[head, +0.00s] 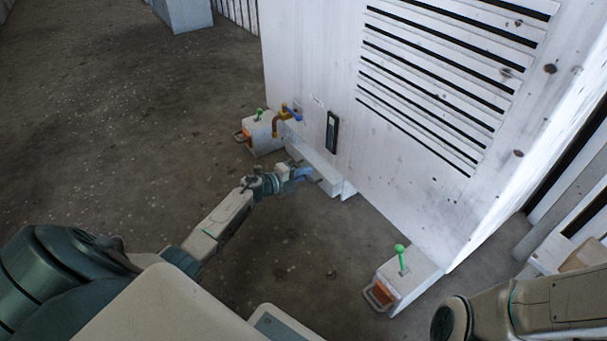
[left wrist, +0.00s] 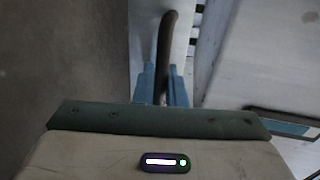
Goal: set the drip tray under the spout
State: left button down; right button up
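The spout (head: 276,126) is a brass tap with a blue handle, low on the left edge of the white housing. A long pale tray-like box (head: 322,174), which looks like the drip tray, lies along the foot of the housing, right of and below the spout. My left gripper (head: 304,174) is at its near side. In the left wrist view, its blue fingers (left wrist: 160,90) stand on both sides of a dark curved bar handle (left wrist: 167,38) and appear to close on it. A pale wall (left wrist: 146,30) lies behind the handle. My right gripper is out of view.
The louvred housing (head: 335,60) rises behind the tray. Boxes with green levers and orange-marked handles stand at its left foot (head: 262,138) and near right foot (head: 408,272). The floor (head: 130,130) left of the housing is open.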

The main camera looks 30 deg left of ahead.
pick_arm(q)
jog(key=shift+s+a, duration=0.2)
jog(key=shift+s, duration=0.35)
jog(key=f+p+v, duration=0.1)
jog(key=v, duration=0.4)
jog(key=f+p+v, duration=0.1)
jog(key=p+v, duration=0.1)
jog(key=v, duration=0.3)
jog(key=f+p+v, duration=0.1)
jog(key=v, duration=0.4)
jog(key=shift+s+a+p, duration=0.25)
jog(key=shift+s+p, duration=0.1)
jog(key=shift+s, duration=0.25)
jog(key=c, duration=1.9)
grip_release()
